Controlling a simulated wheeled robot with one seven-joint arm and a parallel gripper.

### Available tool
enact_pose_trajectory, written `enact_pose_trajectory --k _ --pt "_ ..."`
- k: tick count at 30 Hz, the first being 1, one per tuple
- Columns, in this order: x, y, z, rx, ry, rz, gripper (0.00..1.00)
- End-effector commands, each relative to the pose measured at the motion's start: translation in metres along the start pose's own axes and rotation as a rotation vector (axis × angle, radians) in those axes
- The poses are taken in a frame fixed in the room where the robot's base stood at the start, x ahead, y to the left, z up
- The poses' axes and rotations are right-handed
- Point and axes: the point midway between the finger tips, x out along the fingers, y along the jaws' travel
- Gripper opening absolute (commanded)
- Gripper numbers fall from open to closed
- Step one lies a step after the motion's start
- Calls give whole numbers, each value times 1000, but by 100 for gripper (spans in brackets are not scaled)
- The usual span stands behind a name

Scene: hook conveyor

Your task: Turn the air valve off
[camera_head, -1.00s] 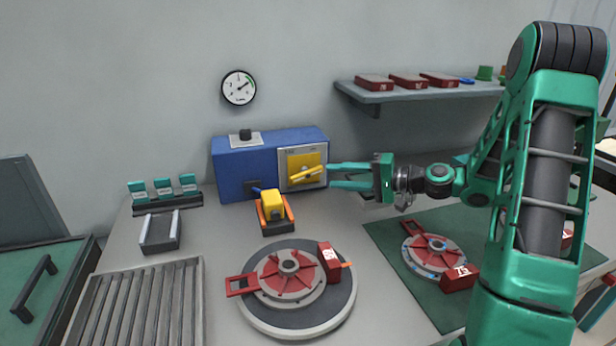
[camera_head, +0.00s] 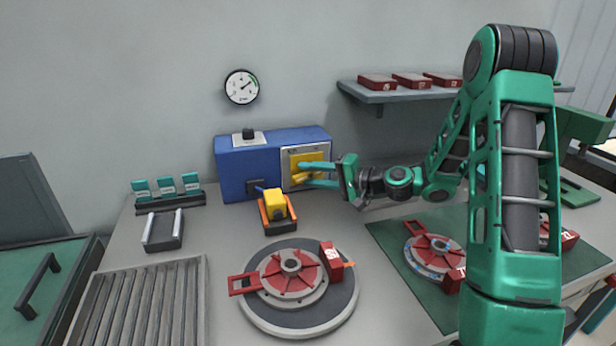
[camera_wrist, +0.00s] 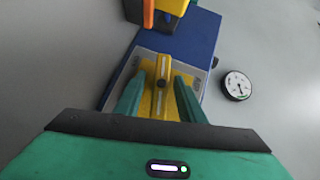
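The air valve is a yellow plate (camera_head: 307,158) on a grey panel on the front of a blue box (camera_head: 240,165). Its yellow bar handle shows in the wrist view (camera_wrist: 162,72), running lengthwise between my fingers. My gripper (camera_head: 303,174) is at the valve, its two green fingers (camera_wrist: 159,92) reaching to either side of the handle. The fingers are apart, with a visible gap between each of them and the handle. In the head view the fingers and hand cover part of the handle.
A round gauge (camera_head: 242,87) hangs on the wall above the box. An orange holder with a yellow block (camera_head: 274,202) stands just in front of the box. A turntable with a red wheel (camera_head: 292,279) is nearer, and a wall shelf (camera_head: 400,95) is at upper right.

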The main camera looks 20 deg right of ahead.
Motion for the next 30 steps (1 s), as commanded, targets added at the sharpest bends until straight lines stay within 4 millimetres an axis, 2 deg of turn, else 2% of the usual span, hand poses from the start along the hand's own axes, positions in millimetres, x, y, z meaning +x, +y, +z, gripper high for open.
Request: enact_pose_trajectory --k 11,15,16,23,30 --pt "6 0 0 0 -1 0 36" --pt "6 0 0 0 -1 0 5" --pt "6 0 0 0 -1 0 0" --pt "6 2 0 16 -1 -12 0" --pt "6 3 0 119 0 -111 0"
